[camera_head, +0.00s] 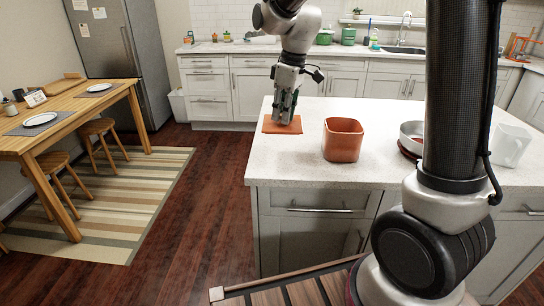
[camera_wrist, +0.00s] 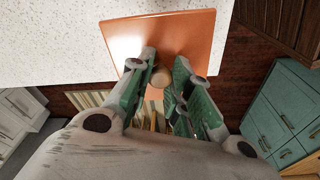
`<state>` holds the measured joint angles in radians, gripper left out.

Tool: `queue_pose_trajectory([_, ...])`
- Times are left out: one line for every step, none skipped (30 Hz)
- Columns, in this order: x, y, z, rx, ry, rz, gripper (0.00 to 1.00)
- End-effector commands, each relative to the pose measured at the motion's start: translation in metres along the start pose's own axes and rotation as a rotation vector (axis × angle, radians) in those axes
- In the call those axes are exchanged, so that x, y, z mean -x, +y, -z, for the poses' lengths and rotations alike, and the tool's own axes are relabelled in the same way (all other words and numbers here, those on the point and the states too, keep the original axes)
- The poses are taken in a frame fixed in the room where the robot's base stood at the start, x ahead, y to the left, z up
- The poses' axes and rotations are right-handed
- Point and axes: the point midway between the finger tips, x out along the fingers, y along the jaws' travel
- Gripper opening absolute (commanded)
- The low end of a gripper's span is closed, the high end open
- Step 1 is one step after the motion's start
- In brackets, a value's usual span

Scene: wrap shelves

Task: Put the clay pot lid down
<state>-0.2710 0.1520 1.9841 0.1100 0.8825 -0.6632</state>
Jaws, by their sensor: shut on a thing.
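The clay pot lid (camera_head: 270,126) is a flat, square orange-brown plate at the far left corner of the white island counter. It lies level at the counter top; I cannot tell whether it touches or hovers just above. In the wrist view the lid (camera_wrist: 150,38) has a round knob (camera_wrist: 160,76) between my fingers. My gripper (camera_head: 286,117) points down and is shut on the lid by this knob. In the wrist view, part of the lid reaches past the counter edge. The clay pot (camera_head: 343,143) stands open and upright to the right of the lid.
A metal pot (camera_head: 411,137) and a white container (camera_head: 511,145) stand farther right on the island counter (camera_head: 300,168). Bare counter lies between the lid and the clay pot. A wooden dining table (camera_head: 70,105) with stools is at the left.

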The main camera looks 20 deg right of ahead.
Motion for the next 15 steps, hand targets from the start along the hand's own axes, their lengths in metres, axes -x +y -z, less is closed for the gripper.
queue_pose_trajectory([-0.01, 0.0, -0.002, -0.007, -0.004, 0.002, 0.0])
queue_pose_trajectory([-0.016, -0.001, -0.004, -0.009, -0.006, 0.003, 0.0])
queue_pose_trajectory([-0.024, -0.001, -0.005, -0.009, -0.005, 0.002, 0.0])
queue_pose_trajectory([-0.03, -0.001, -0.005, -0.009, -0.005, 0.002, 0.0])
queue_pose_trajectory([-0.036, -0.001, -0.006, -0.008, -0.006, 0.002, 0.0])
queue_pose_trajectory([-0.042, -0.001, -0.007, -0.008, -0.004, 0.001, 0.0])
queue_pose_trajectory([-0.046, -0.001, -0.008, -0.007, -0.004, 0.001, 0.0])
queue_pose_trajectory([-0.05, 0.0, -0.008, -0.007, -0.004, 0.001, 0.0])
queue_pose_trajectory([-0.053, 0.0, -0.009, -0.007, -0.003, 0.0, 0.0])
queue_pose_trajectory([-0.055, 0.0, -0.009, -0.007, -0.003, 0.0, 0.0])
queue_pose_trajectory([-0.057, 0.0, -0.009, -0.007, -0.003, 0.0, 0.0])
queue_pose_trajectory([-0.061, -0.001, -0.01, -0.007, -0.003, 0.001, 0.0])
queue_pose_trajectory([-0.064, -0.001, -0.01, -0.007, -0.003, 0.0, 0.0])
queue_pose_trajectory([-0.068, -0.001, -0.011, -0.008, -0.003, 0.001, 0.0])
queue_pose_trajectory([-0.074, -0.001, -0.012, -0.008, -0.004, 0.002, 0.0])
